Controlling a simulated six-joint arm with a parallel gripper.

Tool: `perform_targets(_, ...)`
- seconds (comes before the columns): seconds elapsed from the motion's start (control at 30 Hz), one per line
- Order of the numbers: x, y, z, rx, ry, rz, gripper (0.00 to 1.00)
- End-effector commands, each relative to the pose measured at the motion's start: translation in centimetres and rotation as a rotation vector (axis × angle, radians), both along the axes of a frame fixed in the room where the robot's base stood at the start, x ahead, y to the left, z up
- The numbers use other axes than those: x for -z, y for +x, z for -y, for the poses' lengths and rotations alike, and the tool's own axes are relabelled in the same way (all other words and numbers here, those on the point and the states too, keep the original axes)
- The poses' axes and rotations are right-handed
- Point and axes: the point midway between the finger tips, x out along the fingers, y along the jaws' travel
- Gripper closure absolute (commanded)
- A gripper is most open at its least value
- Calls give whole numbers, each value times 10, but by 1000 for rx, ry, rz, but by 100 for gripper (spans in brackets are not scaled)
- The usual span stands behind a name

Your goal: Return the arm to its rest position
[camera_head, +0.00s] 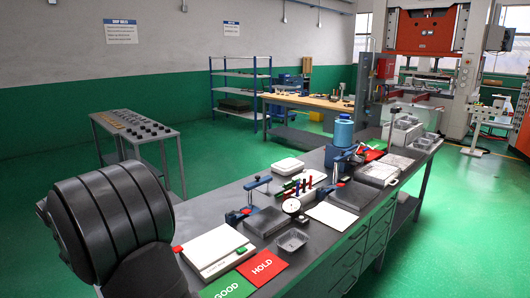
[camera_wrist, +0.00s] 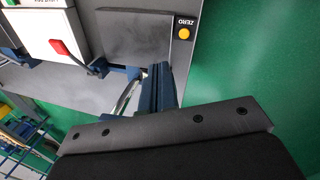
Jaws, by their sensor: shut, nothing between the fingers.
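My gripper (camera_wrist: 160,72) shows in the wrist view, its narrow dark fingers close together beyond the dark bar with screws. It is shut and holds nothing. Past the fingers are a grey bench surface and a yellow button (camera_wrist: 183,33) marked ZERO. In the head view, a large dark ribbed part of my arm fills the lower left, and the fingers are not seen there. A foil tray (camera_head: 292,241) sits on the bench, apart from my arm.
The dark bench (camera_head: 320,250) carries a white flat device (camera_head: 214,249), a green GOOD mat (camera_head: 228,286), a red HOLD mat (camera_head: 262,266), a dial gauge (camera_head: 291,206) and a blue bottle (camera_head: 343,131). A grey side table (camera_head: 137,127) stands at left. Green floor lies open between.

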Motion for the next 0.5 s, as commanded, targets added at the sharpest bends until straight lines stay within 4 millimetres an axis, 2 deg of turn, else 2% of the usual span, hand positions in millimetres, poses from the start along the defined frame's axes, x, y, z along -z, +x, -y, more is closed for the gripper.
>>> perform_targets(0.33, -30, 0, -12, 296, 164, -176, 100)
perform_targets(0.5, 6, -2, -12, 299, 160, -180, 100)
